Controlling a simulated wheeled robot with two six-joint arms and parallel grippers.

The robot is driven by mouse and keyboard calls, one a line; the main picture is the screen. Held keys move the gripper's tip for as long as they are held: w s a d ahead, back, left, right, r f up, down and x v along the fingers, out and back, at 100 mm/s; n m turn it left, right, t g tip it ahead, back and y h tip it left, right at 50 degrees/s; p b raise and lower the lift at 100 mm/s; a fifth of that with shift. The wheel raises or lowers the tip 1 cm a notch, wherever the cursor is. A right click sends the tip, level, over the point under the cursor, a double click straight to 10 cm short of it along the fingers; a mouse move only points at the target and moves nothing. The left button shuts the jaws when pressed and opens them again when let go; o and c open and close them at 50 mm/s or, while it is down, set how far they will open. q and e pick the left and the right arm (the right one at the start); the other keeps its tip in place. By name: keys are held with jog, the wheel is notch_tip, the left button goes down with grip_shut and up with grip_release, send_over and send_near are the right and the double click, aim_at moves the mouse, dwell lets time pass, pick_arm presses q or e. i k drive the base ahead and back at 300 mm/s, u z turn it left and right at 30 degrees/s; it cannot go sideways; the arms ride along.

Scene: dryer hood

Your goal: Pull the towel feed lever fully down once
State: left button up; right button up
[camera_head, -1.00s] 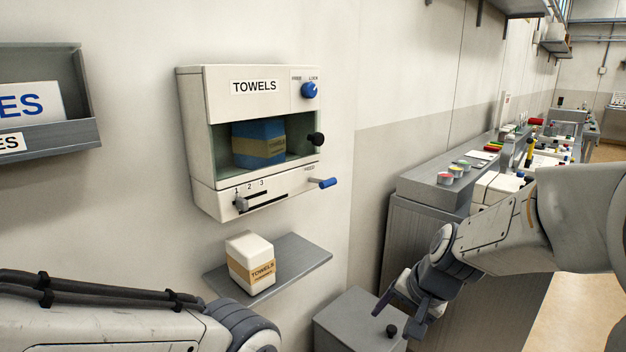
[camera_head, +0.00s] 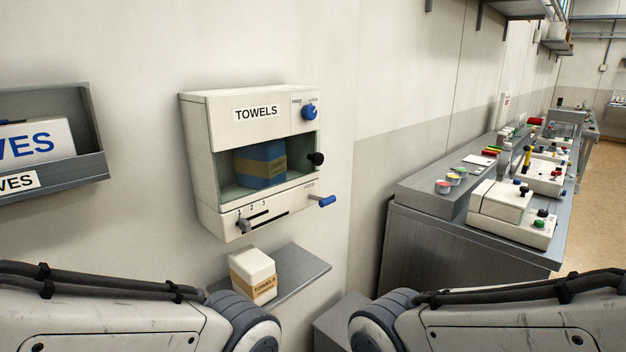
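The white towel dispenser (camera_head: 256,160) hangs on the wall, with a blue and tan towel pack (camera_head: 261,164) inside its open front. The towel feed lever (camera_head: 324,201), with a blue handle, sticks out to the right from the lower right of the dispenser. A blue knob (camera_head: 310,112) sits under the FREE and LOCK labels, and a black knob (camera_head: 316,159) is on the right side. A slider (camera_head: 243,225) stands near mark 1. Both my arms come in along the bottom edge; both grippers are out of the picture, and neither arm covers the lever.
A white towel pack (camera_head: 252,276) sits on the grey shelf (camera_head: 300,272) below the dispenser. A glove box bin (camera_head: 62,172) is on the wall at left. A grey bench (camera_head: 425,203) with several devices stands at right. The wall around the lever is clear.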

aim_at(322, 201)
jog(key=u, duration=0.05)
jog(key=k, duration=0.5)
jog(key=z, duration=1.25)
jog(key=i, duration=1.1)
jog(key=u, duration=1.95)
